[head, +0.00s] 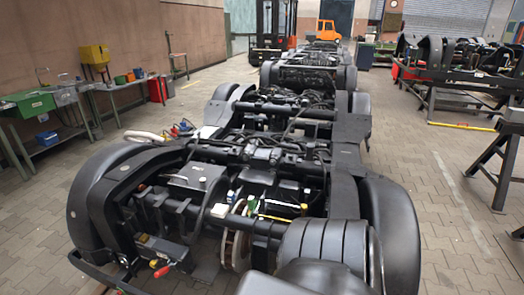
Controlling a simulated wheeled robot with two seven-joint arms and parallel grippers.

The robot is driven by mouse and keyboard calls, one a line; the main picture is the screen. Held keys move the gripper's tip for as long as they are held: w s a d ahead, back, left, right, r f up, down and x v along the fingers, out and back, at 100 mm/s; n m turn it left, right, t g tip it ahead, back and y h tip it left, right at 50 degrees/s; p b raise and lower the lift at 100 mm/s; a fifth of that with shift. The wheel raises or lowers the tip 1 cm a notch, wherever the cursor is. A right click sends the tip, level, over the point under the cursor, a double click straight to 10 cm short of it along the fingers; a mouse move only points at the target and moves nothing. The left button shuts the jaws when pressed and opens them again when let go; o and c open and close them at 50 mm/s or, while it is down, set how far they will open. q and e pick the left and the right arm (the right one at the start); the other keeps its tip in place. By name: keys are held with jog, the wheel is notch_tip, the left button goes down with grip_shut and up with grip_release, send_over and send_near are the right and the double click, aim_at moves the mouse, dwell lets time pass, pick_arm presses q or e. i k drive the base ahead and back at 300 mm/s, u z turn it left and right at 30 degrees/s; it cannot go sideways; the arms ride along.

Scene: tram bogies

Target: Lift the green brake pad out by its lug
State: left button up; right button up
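A small green piece (252,205), which looks like the green brake pad, sits among the dark parts of the nearest bogie (262,155), just above a brake disc (236,246) with brownish faces. It is small in the picture, and I cannot make out its lug. A small white part (220,210) is to its left, and a thin yellow part (274,217) lies to its right. Neither of my grippers can be made out in the head view.
Dark wheel covers (390,228) flank the bogie, and a red-handled tool (162,270) lies at its front left. More bogies stand behind in a row. A green workbench (28,104) is at left, a black trestle (500,160) at right. The paved floor between is mostly clear.

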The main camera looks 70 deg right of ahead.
aim_at(252, 205)
jog(key=z, duration=1.1)
